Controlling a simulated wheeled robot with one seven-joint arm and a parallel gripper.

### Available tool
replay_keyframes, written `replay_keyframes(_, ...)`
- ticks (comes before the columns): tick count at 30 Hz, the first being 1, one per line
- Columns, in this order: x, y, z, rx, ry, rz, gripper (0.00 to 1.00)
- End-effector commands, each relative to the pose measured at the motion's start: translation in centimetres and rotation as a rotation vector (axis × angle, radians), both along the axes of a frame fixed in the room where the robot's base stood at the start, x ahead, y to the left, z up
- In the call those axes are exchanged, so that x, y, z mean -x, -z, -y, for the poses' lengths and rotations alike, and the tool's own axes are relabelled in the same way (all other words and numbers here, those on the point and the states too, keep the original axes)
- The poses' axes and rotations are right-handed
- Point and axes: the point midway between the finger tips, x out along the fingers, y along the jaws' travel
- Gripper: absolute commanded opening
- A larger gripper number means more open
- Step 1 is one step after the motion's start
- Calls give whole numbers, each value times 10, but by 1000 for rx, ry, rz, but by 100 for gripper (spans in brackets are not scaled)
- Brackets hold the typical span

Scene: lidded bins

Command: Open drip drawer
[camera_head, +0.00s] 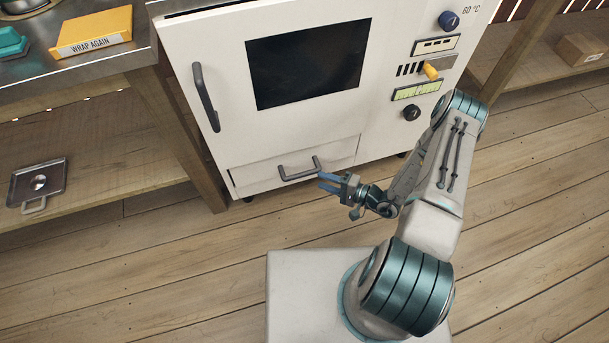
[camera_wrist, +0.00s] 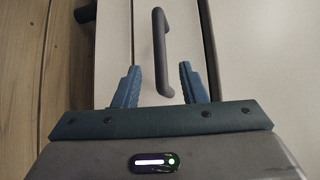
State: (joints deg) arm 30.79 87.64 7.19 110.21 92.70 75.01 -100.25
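The drip drawer (camera_head: 252,172) is the low panel at the bottom of the white cabinet (camera_head: 210,50), and its front looks flush with the cabinet. Its grey bar handle (camera_head: 299,170) shows on the drawer front. My gripper (camera_head: 323,182) is just right of and in front of the handle, with its blue fingers apart. In the wrist view the handle (camera_wrist: 160,50) lies ahead, its near end between the tips of my open fingers (camera_wrist: 160,85). I cannot tell whether either finger touches it.
The cabinet has a dark window (camera_head: 308,62), a tall door handle (camera_head: 206,97) and knobs at right. A workbench with a yellow box (camera_head: 92,32) stands at left, a metal tray (camera_head: 37,185) on its lower shelf. The wooden floor (camera_head: 160,270) before the drawer is clear left of my base.

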Motion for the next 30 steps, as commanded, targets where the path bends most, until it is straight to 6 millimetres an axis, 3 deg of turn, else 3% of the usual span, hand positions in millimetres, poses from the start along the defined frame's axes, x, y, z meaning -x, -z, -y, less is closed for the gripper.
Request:
replay_keyframes(6,-21,9,-40,0,-4,2,38)
replay_keyframes(12,-34,11,-63,-1,-2,1,38)
replay_keyframes(24,-38,11,-70,0,-1,1,38)
replay_keyframes(25,-38,11,-70,0,-1,1,35)
replay_keyframes(29,-38,11,-70,0,-1,1,0)
replay_keyframes(30,-38,11,-70,0,-1,1,0)
